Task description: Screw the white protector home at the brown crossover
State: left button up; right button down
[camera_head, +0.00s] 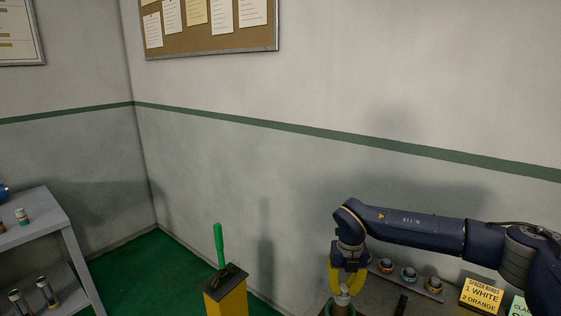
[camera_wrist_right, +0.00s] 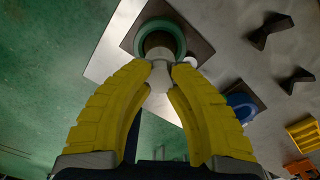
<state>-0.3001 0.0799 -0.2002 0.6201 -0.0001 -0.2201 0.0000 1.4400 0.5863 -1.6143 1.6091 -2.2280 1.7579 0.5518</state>
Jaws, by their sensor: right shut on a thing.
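My right gripper (camera_head: 345,289) points down at the bench in the head view, its yellow fingers shut on the white protector (camera_head: 343,299). In the right wrist view the fingertips (camera_wrist_right: 160,70) close on the white protector (camera_wrist_right: 159,80), which is partly hidden by them. Just beyond it is a green ring (camera_wrist_right: 160,24) on a dark plate, with a brown round part (camera_wrist_right: 159,41) inside, likely the brown crossover. The protector overlaps the brown part's near edge in this view; I cannot tell whether they touch. My left gripper is not in view.
A rail with several coloured rings (camera_head: 408,275) and a yellow sign (camera_head: 482,296) stand right of the gripper. A yellow stand (camera_head: 227,298) with a green handle (camera_head: 218,245) is to the left. A blue ring (camera_wrist_right: 242,106) and dark blocks (camera_wrist_right: 270,30) lie nearby on the bench.

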jog(key=m, duration=1.4)
jog(key=c, duration=1.4)
grip_release()
jog(key=shift+r, duration=1.1)
